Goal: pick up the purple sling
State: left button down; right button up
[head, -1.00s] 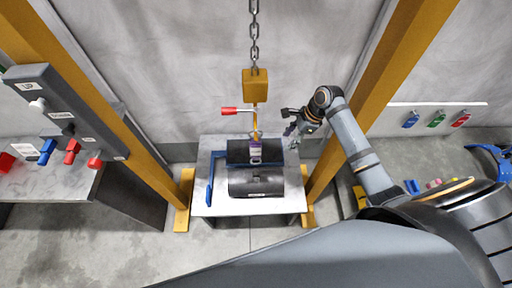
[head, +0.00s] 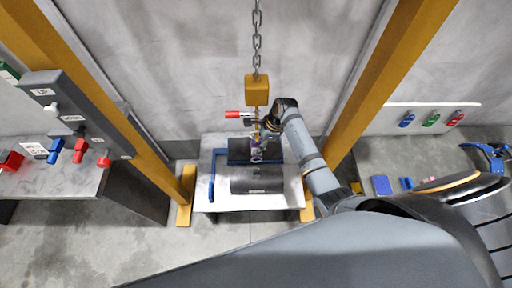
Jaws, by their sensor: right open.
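The purple sling (head: 257,154) is small in the head view. It shows at the dark barrels, just below the yellow hook (head: 257,131); I cannot tell whether it hangs on the hook. One dark barrel (head: 237,151) lies behind the other (head: 256,180) on the grey table. My right gripper (head: 265,136) is open, close to the hook and just above the sling. Its fingers are small and partly lost against the hook and barrel, so I cannot tell whether they touch the sling. My left gripper is not in view.
A chain (head: 257,40) holds a yellow block (head: 257,90) above the table (head: 280,201). A red-handled lever (head: 233,114) sticks out left of the hook. A blue bracket (head: 212,182) stands at the table's left. Yellow posts (head: 395,80) flank the table. A control box (head: 72,115) is at left.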

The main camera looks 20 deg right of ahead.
jog(key=shift+d, duration=0.2)
jog(key=shift+c, duration=1.3)
grip_shut()
jog(key=shift+s+a, duration=0.1)
